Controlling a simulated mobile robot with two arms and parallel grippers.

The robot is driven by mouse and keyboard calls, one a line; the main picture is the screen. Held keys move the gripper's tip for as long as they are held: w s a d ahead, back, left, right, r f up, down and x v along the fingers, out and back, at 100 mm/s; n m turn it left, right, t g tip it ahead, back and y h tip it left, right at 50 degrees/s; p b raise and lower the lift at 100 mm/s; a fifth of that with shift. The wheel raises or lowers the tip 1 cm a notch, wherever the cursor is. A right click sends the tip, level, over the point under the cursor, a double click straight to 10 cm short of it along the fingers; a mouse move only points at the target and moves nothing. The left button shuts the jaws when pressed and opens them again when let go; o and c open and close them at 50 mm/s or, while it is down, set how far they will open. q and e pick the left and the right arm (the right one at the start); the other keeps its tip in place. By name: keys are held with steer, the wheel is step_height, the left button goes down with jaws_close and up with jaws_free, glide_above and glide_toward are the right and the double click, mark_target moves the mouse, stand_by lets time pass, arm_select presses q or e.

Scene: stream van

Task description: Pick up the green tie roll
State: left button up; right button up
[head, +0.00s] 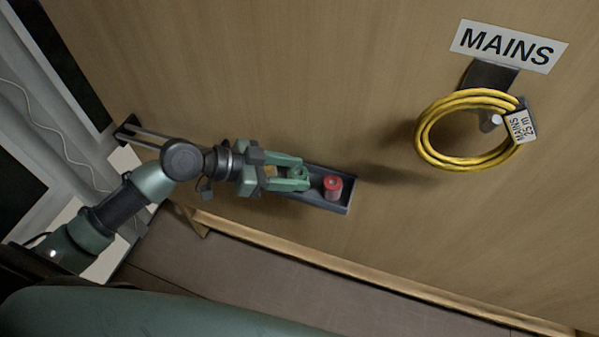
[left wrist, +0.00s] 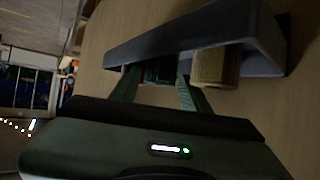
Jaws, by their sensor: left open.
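The green tie roll (head: 302,172) sits in a narrow dark tray (head: 343,208) on the wooden wall. My left gripper (head: 296,176) is open, with its green fingers reaching into the tray on either side of the roll. In the left wrist view the dark green roll (left wrist: 160,71) shows between the two fingertips (left wrist: 158,88), partly hidden in shadow under the tray edge. I cannot tell whether the fingers touch it. My right gripper is in neither view.
A red roll (head: 333,186) stands in the tray just right of the fingers. A yellowish roll (left wrist: 215,66) is close beside one finger in the left wrist view. A yellow cable coil (head: 465,130) hangs on a peg at the right, under a MAINS sign (head: 509,46).

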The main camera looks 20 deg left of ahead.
arm_select(q)
jaws_close()
